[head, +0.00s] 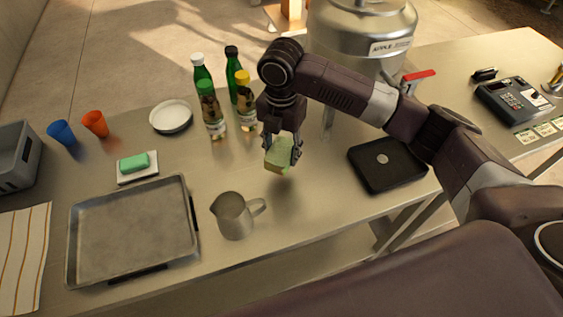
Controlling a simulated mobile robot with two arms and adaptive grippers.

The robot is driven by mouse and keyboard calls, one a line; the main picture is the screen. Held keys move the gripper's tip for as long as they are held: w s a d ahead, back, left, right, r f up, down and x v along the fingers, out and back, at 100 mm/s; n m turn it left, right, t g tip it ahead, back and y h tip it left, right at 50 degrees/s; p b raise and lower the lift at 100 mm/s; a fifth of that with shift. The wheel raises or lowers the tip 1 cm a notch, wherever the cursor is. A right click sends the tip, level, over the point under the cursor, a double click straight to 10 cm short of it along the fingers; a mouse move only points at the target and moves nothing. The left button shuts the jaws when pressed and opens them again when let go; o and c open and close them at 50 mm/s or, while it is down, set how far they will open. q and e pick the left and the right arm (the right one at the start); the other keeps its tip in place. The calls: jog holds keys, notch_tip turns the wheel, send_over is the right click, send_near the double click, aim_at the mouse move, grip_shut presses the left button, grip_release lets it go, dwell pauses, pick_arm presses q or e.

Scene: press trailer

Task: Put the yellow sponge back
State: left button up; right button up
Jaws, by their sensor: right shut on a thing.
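The yellow sponge (278,156), with a pale greenish face, is between the fingers of my right gripper (282,148). The gripper points down and is shut on it. The sponge appears a little above the table, with a soft shadow below it, behind the metal jug and in front of the bottles. A green block like a sponge (134,163) lies on a small white dish (138,178) at the left. My left gripper is not in view.
A metal jug (234,217) and a grey tray (133,230) stand at the front. Several bottles (213,113) stand close behind the gripper. A white plate (171,117), cups (95,124), a black square pad (388,165) and a steel tank (360,30) surround the clear middle.

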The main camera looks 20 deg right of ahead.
aim_at(281, 150)
jog(key=shift+f+p, duration=0.45)
jog(key=shift+f, duration=2.75)
jog(key=shift+f, duration=0.15)
jog(key=o, duration=1)
notch_tip(281, 150, up, 12)
jog(key=b, duration=0.3)
jog(key=shift+r, duration=0.2)
jog(key=shift+r, duration=0.1)
